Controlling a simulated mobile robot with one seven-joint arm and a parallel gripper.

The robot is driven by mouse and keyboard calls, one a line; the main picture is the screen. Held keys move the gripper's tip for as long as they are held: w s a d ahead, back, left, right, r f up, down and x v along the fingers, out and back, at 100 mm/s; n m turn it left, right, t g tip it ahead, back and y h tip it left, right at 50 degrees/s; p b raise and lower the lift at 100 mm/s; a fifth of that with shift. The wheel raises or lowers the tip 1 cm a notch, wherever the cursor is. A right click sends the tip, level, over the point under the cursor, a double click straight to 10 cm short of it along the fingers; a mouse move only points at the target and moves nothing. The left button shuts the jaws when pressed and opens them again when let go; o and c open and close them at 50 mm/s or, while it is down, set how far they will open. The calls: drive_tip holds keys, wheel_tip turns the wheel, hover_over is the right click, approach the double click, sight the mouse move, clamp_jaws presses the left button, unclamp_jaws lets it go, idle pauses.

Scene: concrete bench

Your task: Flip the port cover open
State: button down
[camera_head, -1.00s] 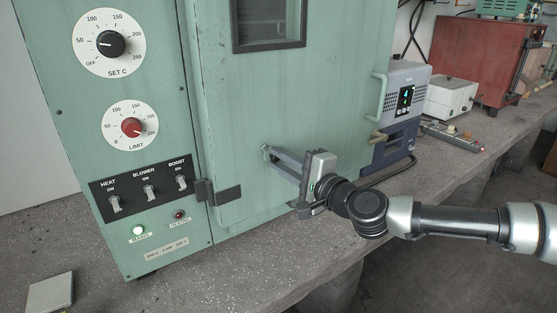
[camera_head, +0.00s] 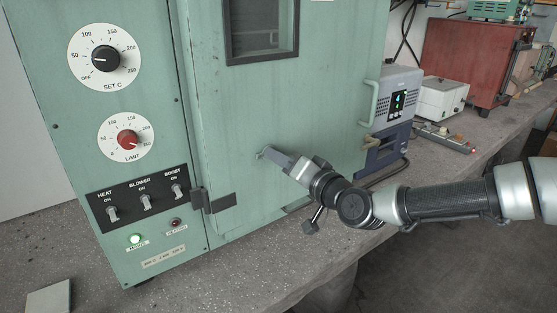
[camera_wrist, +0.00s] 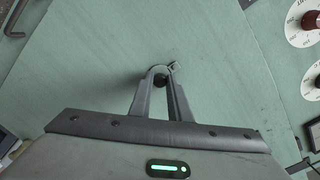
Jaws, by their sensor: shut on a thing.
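The port cover (camera_wrist: 173,66) is a small grey metal piece on the pale green oven door (camera_head: 235,115), largely hidden by my fingertips. My gripper (camera_head: 266,154) reaches the door from the lower right, its fingertips at the door face. In the wrist view, the two fingers (camera_wrist: 163,72) converge at the cover and are shut on it. A dark round spot (camera_wrist: 160,80) shows between the fingers, just below the tips; I cannot tell how much of it is the port opening. The cover's exact angle is too small to make out.
The control panel with a black dial (camera_head: 105,59), red dial (camera_head: 129,140) and several switches is left of the door. A hinge (camera_head: 213,201) and door handle (camera_head: 371,101) flank my gripper. A blue-grey device (camera_head: 388,125) stands right.

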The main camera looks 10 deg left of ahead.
drive_tip(key=shift+r+n, duration=0.4)
drive_tip(key=shift+n, duration=0.6)
drive_tip(key=c, duration=1.7)
unclamp_jaws()
drive_tip(key=shift+o, duration=0.2)
drive_tip(key=shift+s, duration=0.1)
drive_tip(key=b+v, duration=0.5)
drive_tip(key=v, duration=1.2)
drive_tip(key=shift+s, duration=0.2)
